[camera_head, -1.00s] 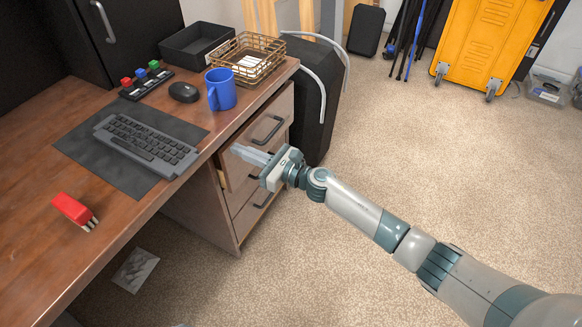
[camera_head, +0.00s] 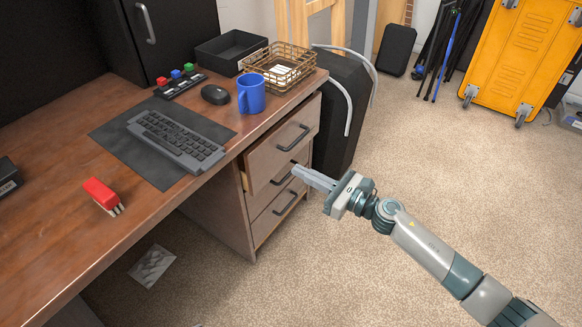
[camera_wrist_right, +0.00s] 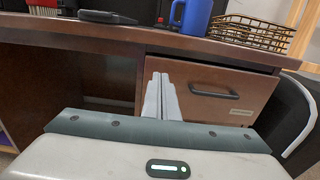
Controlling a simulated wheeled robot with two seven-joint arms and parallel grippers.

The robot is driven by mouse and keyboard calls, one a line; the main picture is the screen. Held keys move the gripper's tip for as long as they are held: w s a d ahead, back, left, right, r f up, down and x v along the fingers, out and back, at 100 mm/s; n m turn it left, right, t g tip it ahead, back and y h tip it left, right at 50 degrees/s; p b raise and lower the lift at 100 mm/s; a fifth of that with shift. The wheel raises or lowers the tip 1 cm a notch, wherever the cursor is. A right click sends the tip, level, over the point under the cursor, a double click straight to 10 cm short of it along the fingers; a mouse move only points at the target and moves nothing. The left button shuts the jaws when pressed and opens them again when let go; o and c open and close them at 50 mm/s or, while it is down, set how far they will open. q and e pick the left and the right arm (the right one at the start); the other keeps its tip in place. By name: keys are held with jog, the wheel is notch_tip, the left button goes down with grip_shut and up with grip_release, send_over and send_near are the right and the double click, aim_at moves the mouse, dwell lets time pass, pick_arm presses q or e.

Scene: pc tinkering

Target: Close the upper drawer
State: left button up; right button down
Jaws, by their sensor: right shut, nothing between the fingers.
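The upper drawer (camera_head: 265,152) is the top one of a wooden drawer unit under the desk's right end. It stands partly out, its front ahead of the drawers below, with a dark bar handle (camera_head: 292,138). In the right wrist view the drawer front (camera_wrist_right: 255,84) and its handle (camera_wrist_right: 214,94) face me. My right gripper (camera_head: 294,170) is shut and empty, its fingers pointing at the drawer unit just below the upper handle. In the right wrist view its fingers (camera_wrist_right: 162,92) overlap the drawer front's left part; I cannot tell whether they touch. My left gripper is out of view.
The desk (camera_head: 60,135) carries a keyboard (camera_head: 175,140), a blue mug (camera_head: 251,94), a wire basket (camera_head: 280,68) and a red object (camera_head: 101,195). A black case (camera_head: 340,115) stands right of the drawers.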

jog(key=shift+s+d, duration=0.35)
jog(key=shift+d, duration=0.15)
